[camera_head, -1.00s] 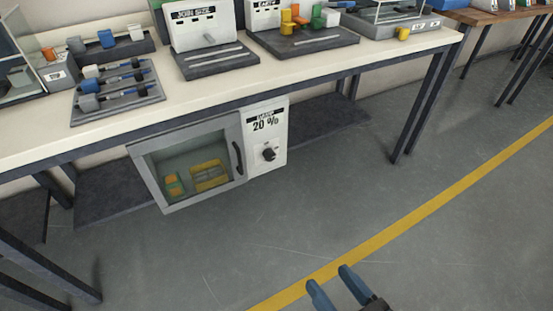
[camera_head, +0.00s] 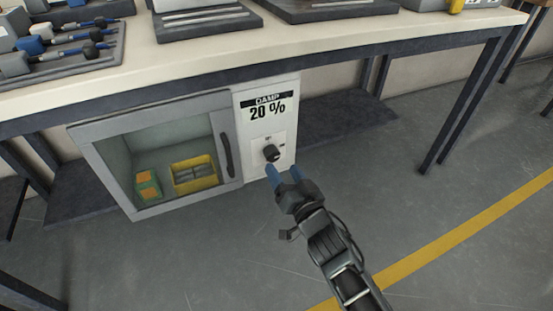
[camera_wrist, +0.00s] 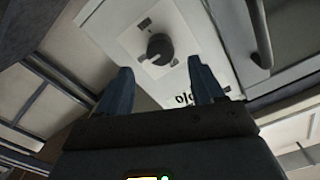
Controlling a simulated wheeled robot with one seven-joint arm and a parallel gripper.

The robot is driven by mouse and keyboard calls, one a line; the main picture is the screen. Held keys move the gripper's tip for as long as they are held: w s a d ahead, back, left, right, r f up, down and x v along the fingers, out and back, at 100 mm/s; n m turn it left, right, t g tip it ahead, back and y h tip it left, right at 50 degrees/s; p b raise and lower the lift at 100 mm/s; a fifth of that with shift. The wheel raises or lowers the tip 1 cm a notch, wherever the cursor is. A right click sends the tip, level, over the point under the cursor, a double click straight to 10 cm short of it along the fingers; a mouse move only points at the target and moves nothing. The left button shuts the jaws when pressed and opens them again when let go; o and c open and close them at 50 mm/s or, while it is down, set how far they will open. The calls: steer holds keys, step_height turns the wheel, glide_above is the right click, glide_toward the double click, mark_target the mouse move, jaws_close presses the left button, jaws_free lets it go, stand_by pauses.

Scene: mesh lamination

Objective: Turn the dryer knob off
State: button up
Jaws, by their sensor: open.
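The dryer (camera_head: 155,110) is a grey cabinet with a glass door, under the workbench. Its white control panel (camera_head: 283,92) at the right reads "DAMP 20 %". The dark round dryer knob (camera_head: 271,153) sits on a pale plate low on that panel. In the wrist view the knob (camera_wrist: 160,48) lies beyond and between the fingertips. My gripper (camera_head: 283,172) has blue fingers, is open and empty, and is just below the knob in the head view. The fingers look apart from the knob. The small marks around the knob are too small to read.
A yellow bin (camera_head: 195,187) and an orange-and-green box (camera_head: 147,187) are inside the dryer. A dark vertical door handle (camera_head: 226,155) is left of the panel. The workbench top (camera_head: 200,58) overhangs above. A bench leg (camera_head: 460,105) stands to the right; the floor in front is clear.

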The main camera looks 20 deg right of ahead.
mark_target(274, 157)
steer(key=w+b, duration=0.2)
steer(key=w, duration=0.4)
steer(key=c, duration=1.1)
